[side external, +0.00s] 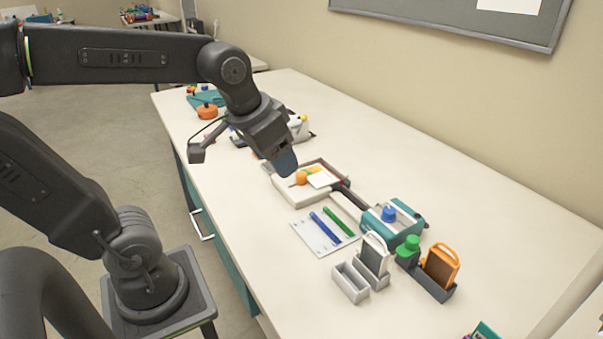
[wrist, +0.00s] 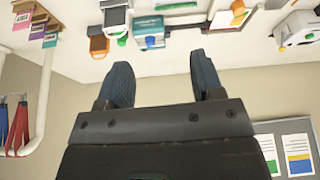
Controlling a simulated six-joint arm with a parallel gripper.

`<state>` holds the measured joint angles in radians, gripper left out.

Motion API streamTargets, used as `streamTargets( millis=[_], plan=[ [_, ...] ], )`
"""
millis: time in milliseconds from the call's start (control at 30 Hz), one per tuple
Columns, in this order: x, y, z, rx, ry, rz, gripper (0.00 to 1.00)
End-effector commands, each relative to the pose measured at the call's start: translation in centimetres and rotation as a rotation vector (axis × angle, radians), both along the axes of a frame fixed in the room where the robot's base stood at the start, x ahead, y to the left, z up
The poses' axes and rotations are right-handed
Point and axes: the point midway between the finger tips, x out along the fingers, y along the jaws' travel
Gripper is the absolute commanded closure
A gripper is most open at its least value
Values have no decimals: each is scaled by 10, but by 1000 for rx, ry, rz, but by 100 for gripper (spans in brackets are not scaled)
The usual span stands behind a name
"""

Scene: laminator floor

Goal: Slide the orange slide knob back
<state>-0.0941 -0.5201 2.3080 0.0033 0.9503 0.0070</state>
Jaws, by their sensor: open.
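A rounded orange knob (side external: 301,178) shows on a shallow pale tray (side external: 297,196) near the middle of the table in the side view. An orange piece (wrist: 238,8), probably the same knob, is at the top edge of the wrist view. My gripper (side external: 286,163) hangs above the tray's back left part in the side view, apart from the knob. In the wrist view my gripper (wrist: 163,82) has its two dark fingers wide apart with nothing between them. Any slot or track under the knob is too small to make out.
A teal box (side external: 397,222) with a blue knob stands right of the tray. In front are a grey holder (side external: 350,281), a green knob (side external: 409,244) and an orange-framed piece (side external: 442,265). Blue and green sticks lie on a white sheet (side external: 309,239). The table's right back is clear.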

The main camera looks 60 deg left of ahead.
Motion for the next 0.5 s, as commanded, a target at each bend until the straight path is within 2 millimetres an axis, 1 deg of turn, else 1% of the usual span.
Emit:
streamTargets(
  millis=[33, 167, 200, 267, 300, 367, 400, 467, 500],
  plan=[
    [19, 12, 2, -2, 36, 32, 39],
    [64, 43, 3, -9, 108, 105, 39],
    [77, 54, 1, -13, 132, 127, 39],
    [96, 71, -4, -19, 164, 160, 39],
    [108, 84, -8, -24, 187, 182, 39],
    [126, 104, -16, -33, 220, 214, 39],
    [137, 118, -23, -40, 242, 236, 39],
    [152, 139, -35, -49, 274, 267, 39],
    [160, 153, -43, -57, 294, 287, 39]
  ],
)
